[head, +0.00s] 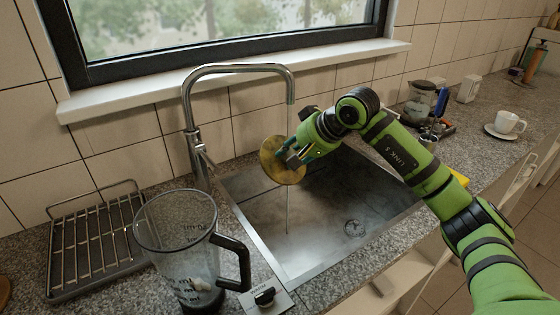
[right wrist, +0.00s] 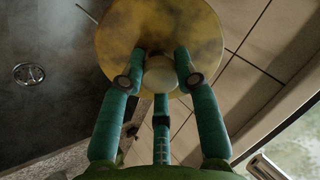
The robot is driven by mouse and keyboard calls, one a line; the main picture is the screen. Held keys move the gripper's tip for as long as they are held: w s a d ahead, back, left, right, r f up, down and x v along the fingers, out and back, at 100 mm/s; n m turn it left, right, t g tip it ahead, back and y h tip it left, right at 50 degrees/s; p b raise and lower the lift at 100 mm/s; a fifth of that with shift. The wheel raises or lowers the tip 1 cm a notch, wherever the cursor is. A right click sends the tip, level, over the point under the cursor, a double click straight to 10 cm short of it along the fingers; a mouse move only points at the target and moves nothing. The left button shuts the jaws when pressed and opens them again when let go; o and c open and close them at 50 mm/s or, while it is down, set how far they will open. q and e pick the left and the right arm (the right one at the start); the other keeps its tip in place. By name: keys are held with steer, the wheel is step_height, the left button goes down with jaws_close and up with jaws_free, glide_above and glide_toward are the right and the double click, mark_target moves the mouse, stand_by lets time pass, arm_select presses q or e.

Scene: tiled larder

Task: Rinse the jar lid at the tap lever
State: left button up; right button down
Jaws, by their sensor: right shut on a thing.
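The jar lid (head: 270,160), a round yellowish disc with dark smudges, is tilted steeply above the sink. My right gripper (head: 297,154) is shut on it. In the right wrist view my right gripper (right wrist: 159,82) has its fingers around a pale knob at the middle of the lid (right wrist: 160,25). The chrome tap (head: 238,69) arches over the sink, and its lever (head: 204,160) is low on the upright. A thin stream of water falls from the spout at the lid and shows again below it. My left gripper is not in view.
The steel sink (head: 320,225) has a drain (head: 355,228) and haze in it. A clear blender jug (head: 178,240) stands at its front left, beside a wire rack (head: 95,240). A mug (head: 509,123) on a saucer and a jar (head: 420,101) stand on the right counter.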

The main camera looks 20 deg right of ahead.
steer(key=shift+d, duration=0.2)
steer(key=shift+s, duration=0.1)
steer(key=shift+s+a+f+b, duration=0.1)
steer(key=shift+s+a+b, duration=0.15)
steer(key=shift+s+b, duration=0.2)
steer(key=s+a+b, duration=0.2)
steer(key=s, duration=0.4)
steer(key=shift+s+b, duration=0.3)
steer(key=shift+b, duration=0.1)
steer(key=shift+a, duration=0.1)
stand_by(0.8)
steer(key=s+a+r, duration=0.1)
steer(key=s+r, duration=0.3)
steer(key=shift+s+a+r+p, duration=0.15)
steer(key=shift+s+a+p, duration=0.2)
steer(key=shift+p, duration=0.1)
